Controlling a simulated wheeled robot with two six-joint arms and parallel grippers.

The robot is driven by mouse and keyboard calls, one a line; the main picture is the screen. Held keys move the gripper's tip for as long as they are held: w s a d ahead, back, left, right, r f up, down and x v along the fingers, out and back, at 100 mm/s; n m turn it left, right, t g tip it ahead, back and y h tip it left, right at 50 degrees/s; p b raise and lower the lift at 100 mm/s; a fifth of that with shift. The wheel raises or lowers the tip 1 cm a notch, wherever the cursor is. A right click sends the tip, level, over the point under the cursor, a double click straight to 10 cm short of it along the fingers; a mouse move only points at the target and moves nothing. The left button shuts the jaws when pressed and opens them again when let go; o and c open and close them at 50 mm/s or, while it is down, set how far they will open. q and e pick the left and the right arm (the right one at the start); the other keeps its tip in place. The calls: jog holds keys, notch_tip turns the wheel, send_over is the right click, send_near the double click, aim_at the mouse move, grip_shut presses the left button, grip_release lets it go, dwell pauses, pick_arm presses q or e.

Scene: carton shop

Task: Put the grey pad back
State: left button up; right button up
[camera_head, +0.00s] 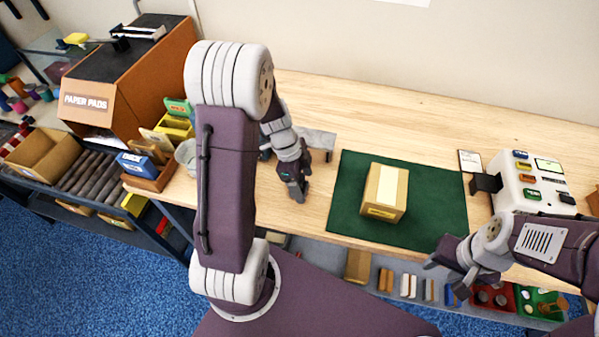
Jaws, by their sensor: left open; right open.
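No thing shows clearly as a grey pad in the head view. A grey flat-topped object (318,140) stands on the wooden bench (400,112), partly hidden behind my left arm; I cannot tell whether it is the pad. A brown dispenser box (85,103) at the far left is marked "PAPER PADS". My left gripper (298,188) is open and empty over the bench, left of the green mat (345,200). My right gripper (445,275) is open and empty at the bench's front edge, below the mat's right corner.
A taped carton (385,192) sits on the mat. A white device with coloured buttons (530,185) stands at the right. An open carton (42,155) and rollers (92,177) lie at the left. Trays of small items (410,287) sit below the front edge. The back of the bench is clear.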

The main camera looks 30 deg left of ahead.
pick_arm(q)
jog(key=w+v, duration=0.1)
jog(key=v, duration=1)
jog(key=s+d+f+n+y, duration=0.1)
jog(key=s+d+n, duration=0.1)
jog(key=n, duration=0.3)
jog(key=s+d+f+n+y, duration=0.1)
jog(key=s+d+f+n, duration=0.1)
jog(key=s+n, duration=0.2)
jog(key=s+d+f+n+y+p, duration=0.1)
jog(key=s+d+f+n, duration=0.1)
jog(key=n, duration=0.4)
jog(key=shift+s+d+f, duration=0.1)
jog(key=shift+s+d, duration=0.3)
